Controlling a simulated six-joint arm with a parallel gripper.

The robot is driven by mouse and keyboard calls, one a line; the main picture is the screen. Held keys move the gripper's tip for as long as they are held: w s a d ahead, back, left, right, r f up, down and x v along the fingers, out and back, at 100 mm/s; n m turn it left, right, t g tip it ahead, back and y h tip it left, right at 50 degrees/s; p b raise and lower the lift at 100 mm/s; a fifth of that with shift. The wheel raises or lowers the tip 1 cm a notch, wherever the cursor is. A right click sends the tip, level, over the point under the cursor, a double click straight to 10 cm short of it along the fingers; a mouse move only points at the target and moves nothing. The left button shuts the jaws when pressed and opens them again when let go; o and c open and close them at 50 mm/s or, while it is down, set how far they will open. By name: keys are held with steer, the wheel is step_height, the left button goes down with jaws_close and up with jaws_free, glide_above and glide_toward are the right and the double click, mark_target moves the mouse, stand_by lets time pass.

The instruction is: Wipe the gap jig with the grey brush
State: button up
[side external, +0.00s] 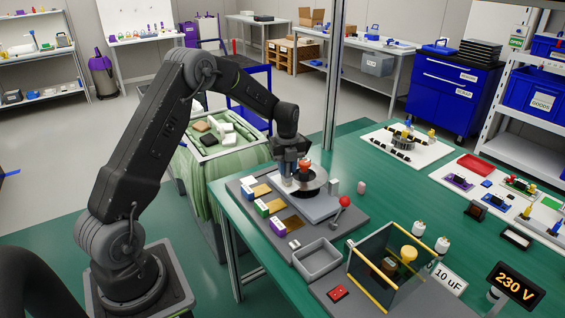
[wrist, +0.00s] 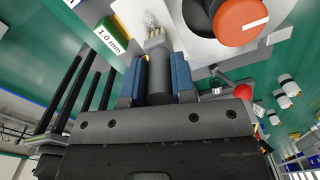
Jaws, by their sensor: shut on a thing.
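My gripper (side external: 290,170) points down over the grey jig on the green bench, just beside its orange-red knob (side external: 305,166). In the wrist view its blue-padded fingers (wrist: 158,80) are shut on the grey handle of the brush (wrist: 159,70). I take the gap jig to be the grey plate (side external: 318,208) with the round disc and knob. Whether the bristles touch it, I cannot tell.
Coloured blocks with brass pieces (side external: 277,224) line the left of the jig's base. A red-knobbed lever (side external: 344,202) and a grey tray (side external: 317,256) stand in front. A glass-sided box with yellow edges (side external: 385,255) stands front right.

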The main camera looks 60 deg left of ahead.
steer(key=d, duration=0.2)
steer(key=shift+d, duration=0.3)
steer(key=shift+a, duration=3.6)
step_height(320, 180, up, 8)
steer(key=shift+d, duration=0.15)
steer(key=shift+r, duration=0.1)
